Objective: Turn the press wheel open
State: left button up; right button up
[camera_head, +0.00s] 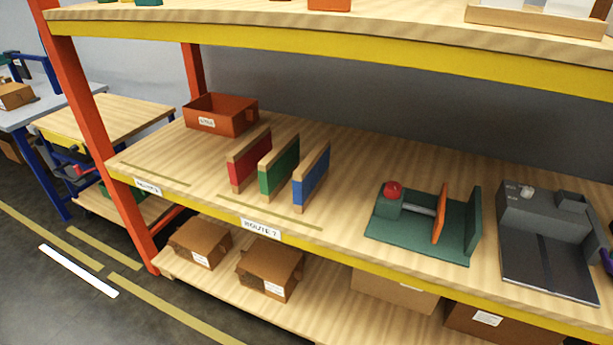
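A green press-like device (410,238) stands on the middle shelf, right of centre. It has a base, a block with a red round knob (393,189) on top, a grey shaft (420,208), a thin orange plate or wheel (440,212) seen nearly edge-on, and an upright green end plate (473,222). I cannot tell for sure which part is the press wheel, or how far it is turned. Neither of my grippers is in view, and nothing touches the device.
A dark grey machine (547,262) with a small white knob stands right of the press. Red, green and blue upright panels (279,169) and an orange-brown bin (218,114) stand to the left. The upper shelf's yellow beam (330,58) runs above. Cardboard boxes (272,266) fill the lower shelf.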

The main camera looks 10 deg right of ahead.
aim_at(393, 189)
jog(key=j+z, duration=0.2)
jog(key=z, duration=0.2)
jog(key=k+j+z, duration=0.1)
jog(key=z, duration=0.25)
jog(key=k+j+z, duration=0.1)
jog(key=z, duration=0.3)
jog(key=k+j+z, duration=0.15)
jog(key=z, duration=0.25)
jog(key=j, duration=0.1)
